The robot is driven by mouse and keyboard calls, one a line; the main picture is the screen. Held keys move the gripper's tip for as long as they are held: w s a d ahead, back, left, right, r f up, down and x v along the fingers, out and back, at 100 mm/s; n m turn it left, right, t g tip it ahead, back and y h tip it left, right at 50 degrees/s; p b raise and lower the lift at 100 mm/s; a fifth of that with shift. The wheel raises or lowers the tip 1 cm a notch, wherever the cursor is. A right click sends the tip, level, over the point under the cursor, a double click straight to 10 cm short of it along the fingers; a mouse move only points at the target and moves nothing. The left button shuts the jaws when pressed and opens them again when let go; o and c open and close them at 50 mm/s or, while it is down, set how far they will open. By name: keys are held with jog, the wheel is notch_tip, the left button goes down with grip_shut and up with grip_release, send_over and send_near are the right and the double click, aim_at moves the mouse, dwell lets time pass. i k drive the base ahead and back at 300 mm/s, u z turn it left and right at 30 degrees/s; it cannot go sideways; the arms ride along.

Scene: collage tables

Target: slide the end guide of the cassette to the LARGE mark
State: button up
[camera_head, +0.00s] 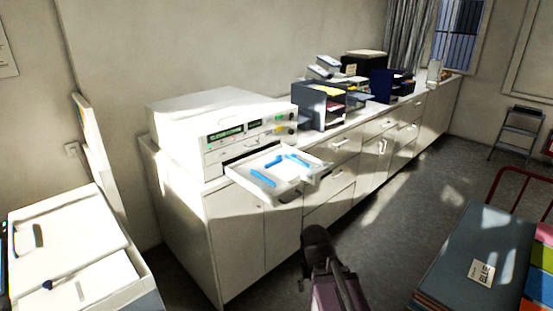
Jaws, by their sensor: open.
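The white cassette (292,186) is pulled out like a drawer from the front of a white printer (190,125) on the counter. Several blue guide pieces lie in it: a long one (263,177) at the left and others (296,160) toward the back right. I cannot tell which is the end guide, and no LARGE mark can be read at this size. My dark and purple arm rises from the bottom middle, in front of the counter and apart from the cassette. The fingers of my gripper do not show.
Dark paper organisers (322,106) and other equipment stand along the white counter (235,235). A white machine (70,240) is at the lower left. A cart with a dark stack (485,250) is at the lower right. Grey floor between is free; a step stool (518,130) stands far right.

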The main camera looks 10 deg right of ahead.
aim_at(278, 159)
jog(key=z, duration=0.05)
jog(key=i, duration=1)
jog(key=u, duration=0.05)
